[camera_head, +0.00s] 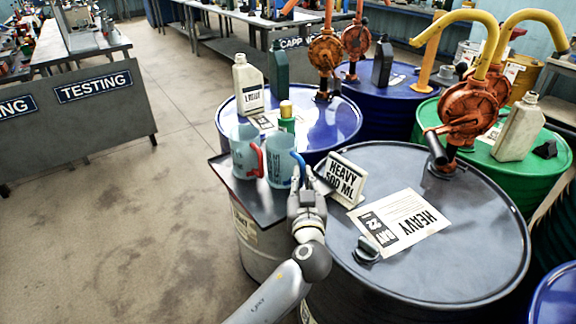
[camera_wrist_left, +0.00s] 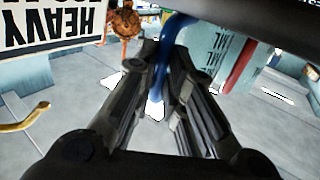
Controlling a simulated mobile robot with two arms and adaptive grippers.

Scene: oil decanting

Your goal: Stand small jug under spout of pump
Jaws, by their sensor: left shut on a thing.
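A clear jug with a blue handle (camera_head: 280,168) stands at the right of a dark tray (camera_head: 262,205), beside a clear jug with a red handle (camera_head: 244,150). I cannot tell for sure which is smaller. My left gripper (camera_head: 303,190) is shut on the blue handle. In the left wrist view the blue handle (camera_wrist_left: 170,50) lies between the fingers (camera_wrist_left: 160,95), with the red handle (camera_wrist_left: 246,62) behind. An orange pump (camera_head: 468,108) with a yellow spout (camera_head: 488,38) stands on the dark grey drum. My right gripper is out of view.
A blue drum (camera_head: 340,118) and a green drum (camera_head: 545,170) with bottles stand behind. The grey drum's front top is mostly clear.

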